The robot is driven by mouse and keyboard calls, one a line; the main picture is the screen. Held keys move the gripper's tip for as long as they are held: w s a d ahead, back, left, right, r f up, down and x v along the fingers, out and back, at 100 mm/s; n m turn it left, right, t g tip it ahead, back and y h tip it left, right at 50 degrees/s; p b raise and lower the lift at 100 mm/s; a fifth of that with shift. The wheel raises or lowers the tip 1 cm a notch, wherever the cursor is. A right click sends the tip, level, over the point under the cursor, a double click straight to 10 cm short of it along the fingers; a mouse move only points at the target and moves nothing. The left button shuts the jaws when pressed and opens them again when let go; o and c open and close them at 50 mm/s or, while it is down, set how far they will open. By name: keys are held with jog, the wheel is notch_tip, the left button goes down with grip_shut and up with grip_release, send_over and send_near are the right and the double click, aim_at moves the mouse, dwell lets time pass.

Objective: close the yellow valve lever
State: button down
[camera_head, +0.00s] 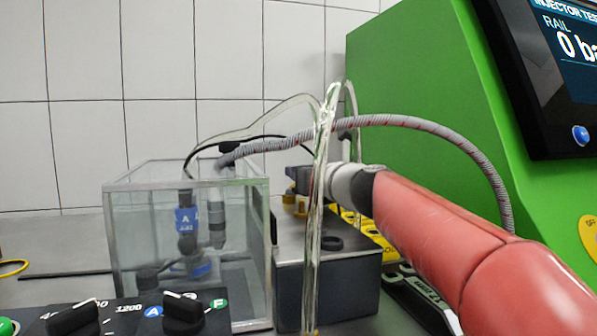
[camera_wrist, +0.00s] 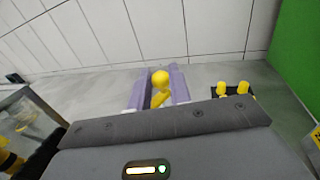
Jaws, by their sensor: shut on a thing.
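The yellow valve lever (camera_wrist: 161,80) has a round knob end and shows between the two pale purple fingers of my gripper (camera_wrist: 161,90) in the wrist view. My gripper is shut on the lever. In the head view my gripper (camera_head: 297,180) is small and dark beyond the end of my red arm. A bit of yellow (camera_head: 297,205) shows just below it, above the dark box. The lever's base and pivot are hidden in the wrist view by the gripper body.
A clear tank (camera_head: 190,235) with blue-labelled parts stands left of the dark box (camera_head: 325,285). Clear tubing (camera_head: 318,220) and a braided hose (camera_head: 430,127) arch close to my arm. The green test bench (camera_head: 420,90) stands at the right. A tiled wall (camera_head: 150,60) closes the back.

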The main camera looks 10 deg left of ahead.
dwell(0.4)
jog(key=c, duration=1.3)
grip_release()
jog(key=shift+d, duration=0.1)
jog(key=b+v, duration=0.1)
jog(key=v, duration=0.6)
jog(key=shift+s+d, duration=0.2)
jog(key=shift+s, duration=0.15)
